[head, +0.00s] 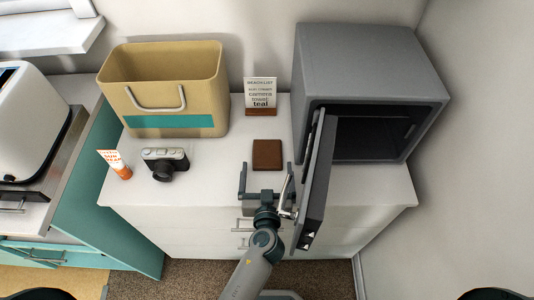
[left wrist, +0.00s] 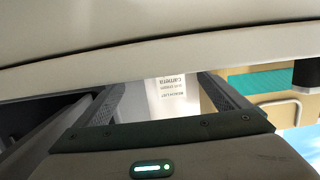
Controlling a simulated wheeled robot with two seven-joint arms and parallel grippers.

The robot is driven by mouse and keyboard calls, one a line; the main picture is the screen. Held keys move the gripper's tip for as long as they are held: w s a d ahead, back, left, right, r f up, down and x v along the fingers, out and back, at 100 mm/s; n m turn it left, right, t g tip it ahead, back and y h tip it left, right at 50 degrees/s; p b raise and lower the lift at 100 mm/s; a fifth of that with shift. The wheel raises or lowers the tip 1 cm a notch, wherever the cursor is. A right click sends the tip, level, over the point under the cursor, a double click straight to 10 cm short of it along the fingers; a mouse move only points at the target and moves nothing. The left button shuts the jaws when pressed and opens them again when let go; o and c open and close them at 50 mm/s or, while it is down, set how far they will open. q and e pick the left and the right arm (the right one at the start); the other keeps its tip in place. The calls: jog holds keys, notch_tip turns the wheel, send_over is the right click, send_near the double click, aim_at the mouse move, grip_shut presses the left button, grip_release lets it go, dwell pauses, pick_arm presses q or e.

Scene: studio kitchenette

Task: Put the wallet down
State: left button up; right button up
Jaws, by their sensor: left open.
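The brown wallet (head: 267,154) lies flat on the white dresser top (head: 220,185), in front of the small list card. My left gripper (head: 266,168) is open at the dresser's front edge, just on the near side of the wallet, with its fingers spread to either side and nothing held. In the left wrist view the two fingers (left wrist: 165,95) are also apart, and I cannot make out the wallet there. My right gripper is not in view.
An open grey safe (head: 370,60) stands right, its door (head: 317,185) swung out close beside my left gripper. A tan bin (head: 165,90), a camera (head: 166,163), an orange tube (head: 120,170) and the list card (head: 261,93) share the top. Free room lies between camera and wallet.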

aim_at(267, 156)
pick_arm(q)
jog(key=w, duration=0.1)
jog(key=w+p, duration=0.1)
jog(key=w, duration=0.2)
jog(key=shift+w+f, duration=0.1)
jog(key=shift+f, duration=0.2)
jog(key=shift+w+f+p, duration=0.25)
jog(key=shift+w+p, duration=0.1)
jog(key=shift+w, duration=0.2)
jog(key=shift+c, duration=0.6)
jog(key=c, duration=1.1)
jog(key=shift+r, duration=0.1)
